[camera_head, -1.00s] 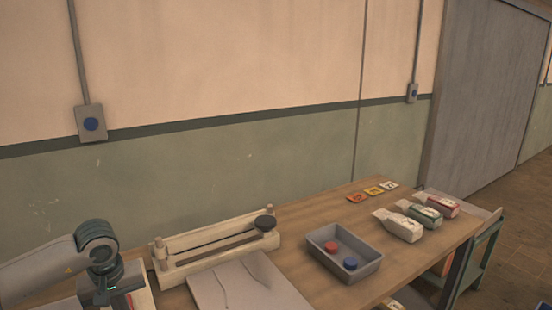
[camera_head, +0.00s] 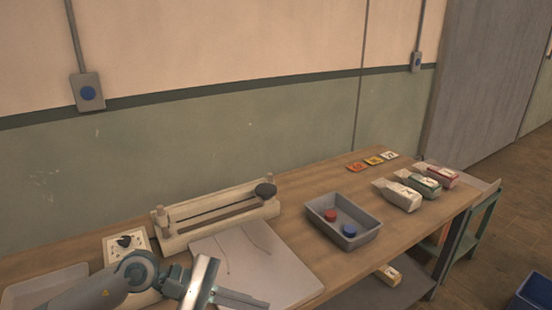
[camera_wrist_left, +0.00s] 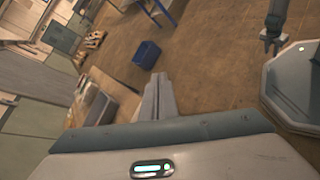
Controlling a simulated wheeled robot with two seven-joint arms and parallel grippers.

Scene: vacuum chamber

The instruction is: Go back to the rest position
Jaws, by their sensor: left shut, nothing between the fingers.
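My left arm comes in at the lower left of the head view, and my left gripper (camera_head: 240,299) is over the near edge of the wooden workbench, in front of the pale board. Its fingers are together and empty. In the left wrist view the shut fingers (camera_wrist_left: 158,97) point out over the brown floor, with nothing between them. A dark gripper-like end (camera_wrist_left: 271,40) hangs at the upper right of that view, likely my right one; it is too small to tell its opening. My right gripper does not show in the head view.
On the workbench (camera_head: 310,205) are a bar sealer (camera_head: 215,217), a pale board (camera_head: 285,262), a grey tray (camera_head: 365,238) with a red and a blue piece, several bags (camera_head: 400,195) and number cards (camera_head: 372,161). A blue bin (camera_wrist_left: 147,54) stands on open floor.

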